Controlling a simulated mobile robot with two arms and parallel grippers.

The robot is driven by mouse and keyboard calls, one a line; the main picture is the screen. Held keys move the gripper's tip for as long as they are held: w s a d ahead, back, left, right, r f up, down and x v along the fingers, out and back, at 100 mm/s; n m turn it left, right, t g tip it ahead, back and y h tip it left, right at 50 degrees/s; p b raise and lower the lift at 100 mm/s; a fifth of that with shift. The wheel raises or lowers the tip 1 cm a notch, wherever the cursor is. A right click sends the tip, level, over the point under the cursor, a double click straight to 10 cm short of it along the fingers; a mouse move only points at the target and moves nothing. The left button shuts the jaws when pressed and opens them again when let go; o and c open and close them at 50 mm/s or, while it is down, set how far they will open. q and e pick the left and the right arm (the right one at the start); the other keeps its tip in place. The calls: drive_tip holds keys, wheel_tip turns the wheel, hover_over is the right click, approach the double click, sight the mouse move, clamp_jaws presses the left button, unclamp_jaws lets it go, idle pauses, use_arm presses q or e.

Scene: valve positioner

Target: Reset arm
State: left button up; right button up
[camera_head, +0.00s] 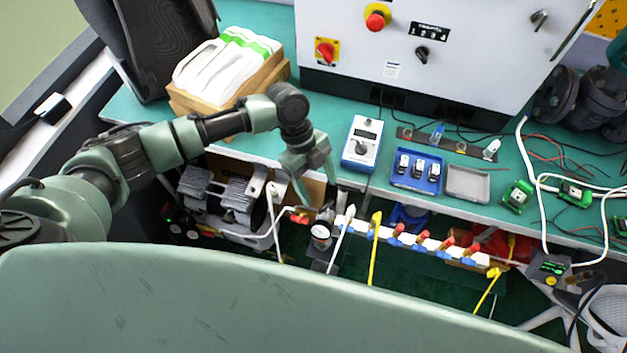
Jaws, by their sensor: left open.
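My left arm comes in from the left over the bench. Its gripper (318,189) points down at the front edge of the green bench (235,152). The two fingers are spread apart, and I see nothing held between them. The blue and white meter (362,144) stands on the bench just right of the gripper, apart from it. My right arm and gripper are not in view.
A grey control cabinet (340,75) with a red emergency button (377,17) stands at the back. A blue tray (416,171) and grey tray (467,184) lie right of the meter. Cables cover the bench's right side. Below the edge are a gauge (321,232) and a white manifold (425,242).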

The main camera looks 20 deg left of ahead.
use_arm(q)
drive_tip(key=s+d+r+n+t+h, duration=0.1)
drive_tip(key=s+d+n+t, duration=0.2)
drive_tip(key=s+d+n, duration=0.5)
drive_tip(key=s+a+r+n+t+y, duration=0.1)
drive_tip(key=s+a+n+y, duration=0.1)
drive_tip(key=s+a+n, duration=0.45)
drive_tip(key=s+a+r+n+t+y, duration=0.25)
drive_tip(key=a+n, duration=0.45)
drive_tip(key=a, duration=0.4)
wheel_tip(320, 180, down, 28)
drive_tip(key=s+g, duration=0.2)
drive_tip(key=s, duration=0.1)
drive_tip(key=s+a+f, duration=0.2)
drive_tip(key=s+f, duration=0.5)
drive_tip(key=s, duration=0.1)
drive_tip(key=s+a+f+g, duration=0.1)
drive_tip(key=s+f, duration=0.7)
drive_tip(key=shift+s+a, duration=0.15)
drive_tip(key=shift+a, duration=0.2)
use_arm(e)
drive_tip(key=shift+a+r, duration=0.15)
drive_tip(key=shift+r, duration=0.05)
use_arm(q)
drive_tip(key=shift+y, duration=0.25)
